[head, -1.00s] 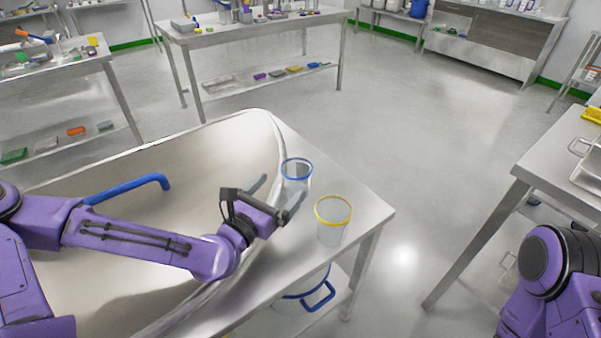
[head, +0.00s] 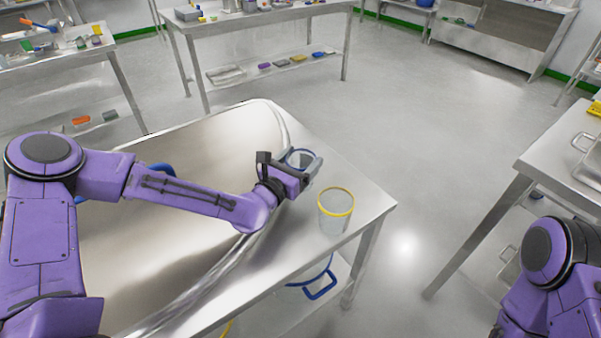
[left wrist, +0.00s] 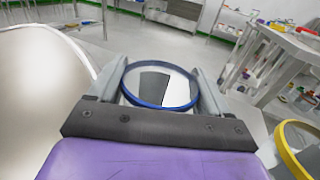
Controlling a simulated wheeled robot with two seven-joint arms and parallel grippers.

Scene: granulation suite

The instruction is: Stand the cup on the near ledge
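A clear cup with a blue rim (head: 301,158) stands upright on the flat steel ledge (head: 362,205) to the right of the big basin. My left gripper (head: 305,168) is at this cup, a finger on each side of it. In the left wrist view the blue-rimmed cup (left wrist: 160,84) sits between the two fingers, which look open around it; whether either touches the wall is hard to tell. A second clear cup with a yellow rim (head: 336,211) stands on the ledge nearer the front. My right gripper is out of view.
The steel basin (head: 205,150) lies under my left arm. Another steel table (head: 555,150) stands at the right, with open floor between.

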